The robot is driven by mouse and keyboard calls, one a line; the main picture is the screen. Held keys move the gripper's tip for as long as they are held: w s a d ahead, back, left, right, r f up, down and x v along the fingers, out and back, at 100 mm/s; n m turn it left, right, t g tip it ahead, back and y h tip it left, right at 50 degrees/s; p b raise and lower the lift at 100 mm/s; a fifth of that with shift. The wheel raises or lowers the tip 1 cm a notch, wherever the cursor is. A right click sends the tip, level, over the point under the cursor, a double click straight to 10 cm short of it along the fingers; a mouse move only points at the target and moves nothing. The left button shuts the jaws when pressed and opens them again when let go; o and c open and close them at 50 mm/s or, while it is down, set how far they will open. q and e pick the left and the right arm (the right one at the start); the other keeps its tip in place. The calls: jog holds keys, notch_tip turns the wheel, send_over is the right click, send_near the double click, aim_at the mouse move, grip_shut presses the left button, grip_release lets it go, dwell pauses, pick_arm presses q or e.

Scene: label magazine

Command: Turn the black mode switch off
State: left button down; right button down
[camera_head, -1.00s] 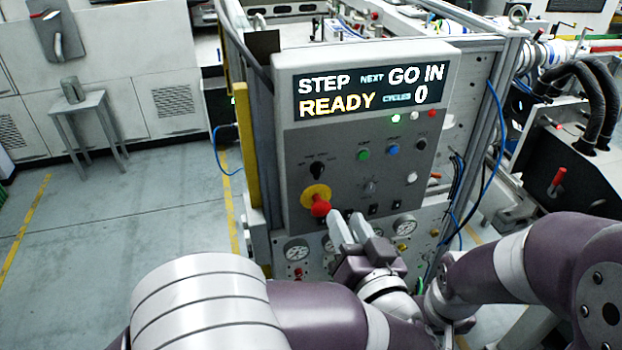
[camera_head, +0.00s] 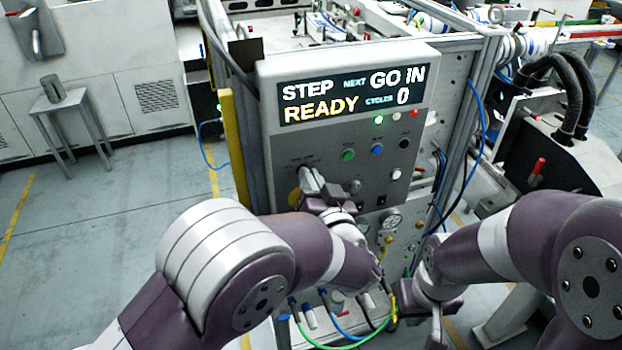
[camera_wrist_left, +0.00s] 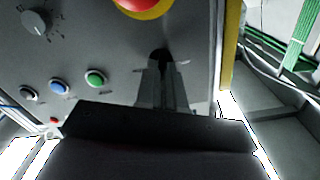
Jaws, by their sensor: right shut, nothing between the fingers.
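The black mode switch (camera_wrist_left: 160,55) shows in the left wrist view on the grey panel, at the fingertips of my left gripper (camera_wrist_left: 162,72). The fingers stand close on either side of it with a narrow gap between them; contact is not clear. In the head view my left gripper (camera_head: 315,176) is up against the panel's left part and hides the switch. My right gripper (camera_head: 437,328) hangs low, shut and empty, away from the panel (camera_head: 330,142).
The red emergency stop (camera_wrist_left: 143,4) on its yellow base is beside the switch. The display (camera_head: 352,95) reads STEP READY, NEXT GO IN, CYCLES 0. Gauges and hoses lie below.

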dwell(0.3)
pick_arm(q)
jog(key=n+b, duration=1)
jog(key=b, duration=0.1)
jog(key=n+b, duration=0.5)
jog(key=b, duration=0.1)
jog(key=shift+a+f, duration=0.25)
jog(key=shift+f, duration=0.15)
jog(key=shift+s+r+n+b, duration=0.1)
jog(key=shift+r+n+b, duration=0.1)
jog(key=shift+n+b, duration=1.45)
jog(key=c, duration=1.2)
grip_release()
jog(key=shift+c, duration=0.2)
